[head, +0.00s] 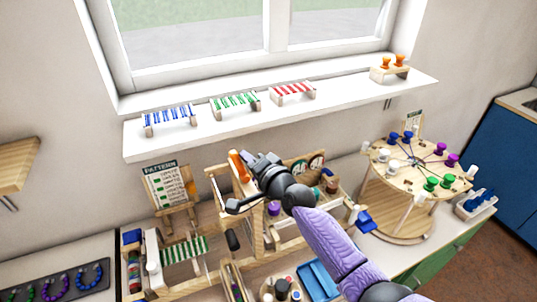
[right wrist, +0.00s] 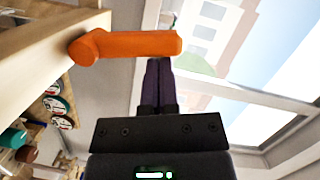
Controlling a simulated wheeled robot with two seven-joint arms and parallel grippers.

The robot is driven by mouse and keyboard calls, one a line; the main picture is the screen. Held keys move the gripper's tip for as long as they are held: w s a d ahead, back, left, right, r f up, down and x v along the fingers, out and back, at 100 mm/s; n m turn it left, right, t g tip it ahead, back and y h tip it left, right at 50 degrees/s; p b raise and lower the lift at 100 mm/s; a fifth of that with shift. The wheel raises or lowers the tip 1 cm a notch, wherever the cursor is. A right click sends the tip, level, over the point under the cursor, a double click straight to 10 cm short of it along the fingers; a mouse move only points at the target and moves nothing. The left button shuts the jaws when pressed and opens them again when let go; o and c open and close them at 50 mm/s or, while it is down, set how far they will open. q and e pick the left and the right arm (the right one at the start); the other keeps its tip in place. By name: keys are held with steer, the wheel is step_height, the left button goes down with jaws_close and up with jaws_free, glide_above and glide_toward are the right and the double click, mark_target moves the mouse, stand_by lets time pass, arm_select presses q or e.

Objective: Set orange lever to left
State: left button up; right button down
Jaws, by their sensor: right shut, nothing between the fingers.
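The orange lever (head: 237,165) sits on an upright wooden post of the wooden frame, left of my right gripper (head: 256,158) in the head view. In the right wrist view the lever (right wrist: 128,47) sticks out sideways from the wooden board (right wrist: 50,40), its rounded base at the board and its free end to the right. The dark fingers of my right gripper (right wrist: 158,64) are together with nothing between them. Their tips are right at the lever's side; I cannot tell whether they touch it. My left gripper is not in view.
A pattern card (head: 170,187) stands left of the frame. A round wooden table with coloured pegs (head: 385,168) stands to the right. The windowsill (head: 350,92) above holds small bead racks. Round dials (right wrist: 58,105) show beside the board in the right wrist view.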

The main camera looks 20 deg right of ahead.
steer(key=shift+a+r+n+p, duration=0.1)
steer(key=shift+a+n+p, duration=0.5)
steer(key=shift+n, duration=0.3)
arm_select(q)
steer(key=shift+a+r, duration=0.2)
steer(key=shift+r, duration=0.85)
arm_select(e)
steer(key=shift+a, duration=0.4)
